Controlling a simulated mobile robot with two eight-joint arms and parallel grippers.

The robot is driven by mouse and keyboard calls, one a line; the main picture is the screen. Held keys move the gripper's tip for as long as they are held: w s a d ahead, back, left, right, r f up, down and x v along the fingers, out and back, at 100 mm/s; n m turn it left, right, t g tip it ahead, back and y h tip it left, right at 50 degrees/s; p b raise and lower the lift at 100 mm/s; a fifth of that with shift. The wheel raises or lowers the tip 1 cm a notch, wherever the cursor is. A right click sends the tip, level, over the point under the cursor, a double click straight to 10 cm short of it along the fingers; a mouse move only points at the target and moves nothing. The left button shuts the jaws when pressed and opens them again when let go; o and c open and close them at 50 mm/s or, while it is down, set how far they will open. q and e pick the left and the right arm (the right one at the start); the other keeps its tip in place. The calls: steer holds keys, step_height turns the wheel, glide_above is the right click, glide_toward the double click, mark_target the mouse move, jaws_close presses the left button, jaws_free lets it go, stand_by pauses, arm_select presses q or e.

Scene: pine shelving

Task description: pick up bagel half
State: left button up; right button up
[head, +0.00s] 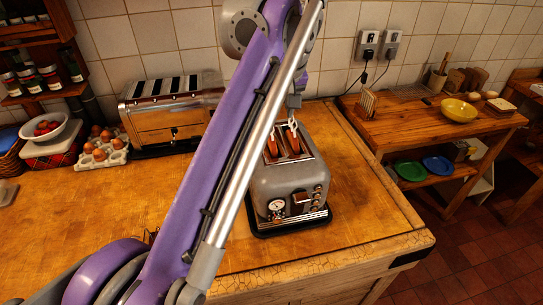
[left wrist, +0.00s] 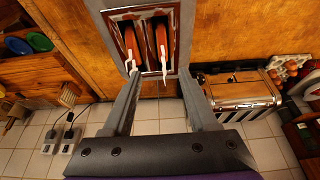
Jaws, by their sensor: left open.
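A grey toaster (head: 285,185) stands on the wooden counter, and its top also shows in the left wrist view (left wrist: 184,30). Two brown bagel halves stand upright in its slots, one in the left slot (head: 272,147) and one in the right slot (head: 293,144). Both also show in the left wrist view, one at left (left wrist: 129,42) and one at right (left wrist: 161,38). My left gripper (left wrist: 148,70) is open at the far end of the slots, its pale tips close to the bagel halves. Whether they touch is unclear. My left arm hides part of the counter in the head view. My right gripper is not in view.
A long toaster (head: 170,115), an egg tray (head: 101,148) and a white bowl (head: 44,128) stand at the back left. A side table (head: 400,130) with a yellow bowl (head: 459,111) stands at the right. The counter left of my arm is mostly clear.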

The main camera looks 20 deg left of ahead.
arm_select(q)
steer(key=b, duration=0.1)
glide_above(271, 137)
steer(key=s+d, duration=0.2)
step_height(271, 137, down, 4)
steer(key=shift+s+d+f, duration=0.1)
steer(key=shift+f, duration=0.1)
steer(key=shift+b+x, duration=0.45)
steer(key=shift+x, duration=2.5)
steer(key=shift+s, duration=0.15)
jaws_close()
